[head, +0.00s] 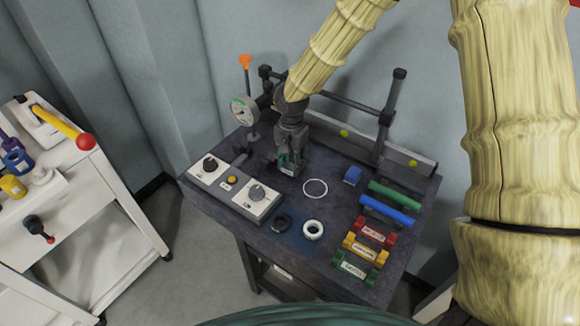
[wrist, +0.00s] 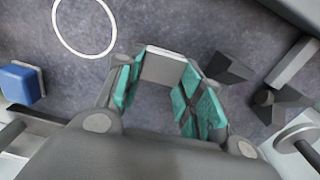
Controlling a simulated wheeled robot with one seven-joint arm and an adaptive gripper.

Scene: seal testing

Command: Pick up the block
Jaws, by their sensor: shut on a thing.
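My gripper (head: 289,160) is over the dark table, left of the white ring outline. In the wrist view its teal-padded fingers (wrist: 160,88) are shut on a pale grey block (wrist: 164,67), which sits between the pads. The block also shows in the head view as a small pale face (head: 288,171) at the fingertips. Much of it is hidden by the fingers, and I cannot tell whether it touches the table. A separate blue block (head: 353,175) lies right of the ring outline; it also shows at the left of the wrist view (wrist: 20,83).
A white ring outline (head: 315,188) is painted on the table. Knob boxes (head: 257,199) line the left front edge. A dial gauge (head: 244,110) and post frame (head: 390,110) stand behind. Black and white rings (head: 313,230), coloured bars (head: 386,212) and labelled holders (head: 366,247) fill the front right.

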